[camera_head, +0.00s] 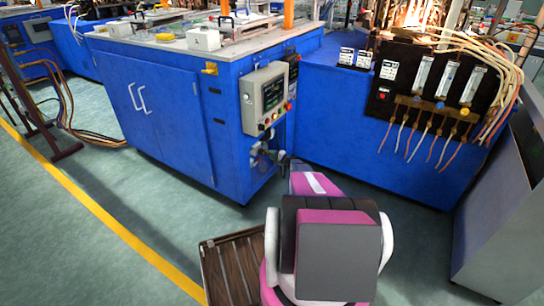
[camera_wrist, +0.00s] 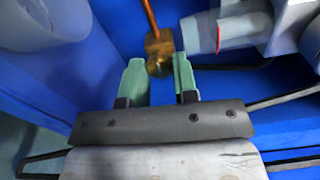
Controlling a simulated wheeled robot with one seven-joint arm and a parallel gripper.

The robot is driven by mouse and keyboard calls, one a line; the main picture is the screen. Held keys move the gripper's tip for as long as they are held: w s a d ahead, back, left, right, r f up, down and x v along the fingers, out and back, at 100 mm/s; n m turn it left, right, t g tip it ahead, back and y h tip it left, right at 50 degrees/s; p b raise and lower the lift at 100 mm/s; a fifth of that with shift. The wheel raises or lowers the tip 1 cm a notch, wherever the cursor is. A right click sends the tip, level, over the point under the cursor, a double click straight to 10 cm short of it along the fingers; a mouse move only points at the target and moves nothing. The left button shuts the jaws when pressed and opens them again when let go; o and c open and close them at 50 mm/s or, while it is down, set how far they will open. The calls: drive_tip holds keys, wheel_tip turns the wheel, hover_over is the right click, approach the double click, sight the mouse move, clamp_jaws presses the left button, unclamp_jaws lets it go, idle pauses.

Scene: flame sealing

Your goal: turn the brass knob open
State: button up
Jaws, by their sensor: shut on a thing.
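In the wrist view the brass knob (camera_wrist: 158,50) sits at the end of a thin copper-coloured rod, between the tips of my gripper's two green fingers. My gripper (camera_wrist: 159,72) is shut on the brass knob, one finger on each side. In the head view my gripper (camera_head: 283,160) reaches the side of the blue cabinet, under the control panel. The knob is too small or hidden to make out there.
Grey pipe fittings (camera_wrist: 285,20) stand close to the right of the knob, with blue cabinet walls around. The grey control panel (camera_head: 268,97) hangs on the blue cabinet (camera_head: 160,110). A flowmeter board (camera_head: 430,85) with hoses is at right. Open floor lies at left.

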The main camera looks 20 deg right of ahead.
drive_tip(key=o, duration=0.9)
drive_tip(key=v, duration=1.1)
